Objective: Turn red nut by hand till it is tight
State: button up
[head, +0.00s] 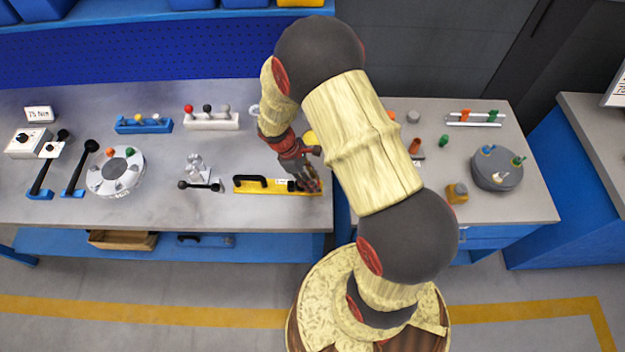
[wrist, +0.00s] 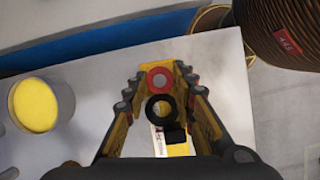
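In the wrist view a round red piece with a pale centre, likely the red nut (wrist: 160,78), sits between the fingertips of my gripper (wrist: 159,75). A black ring (wrist: 160,107) shows nearer, above the yellow bar with a white label (wrist: 178,150). The fingers lie on either side of the red piece and nearly fill the gap; contact is unclear. In the head view my gripper (head: 314,186) is low at the right end of the yellow bar (head: 243,186), which has a black handle. The red nut cannot be made out there.
A yellow round cap (wrist: 40,103) stands left of my gripper in the wrist view. A clear fixture with a black lever (head: 197,172) stands left of the yellow bar. The grey bench (head: 265,213) ends close in front of it. A round grey fixture (head: 497,167) is farther right.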

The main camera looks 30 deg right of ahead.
jog(key=o, duration=0.5)
jog(key=shift+c, duration=0.2)
jog(key=v, duration=1.2)
jog(key=shift+d, duration=0.1)
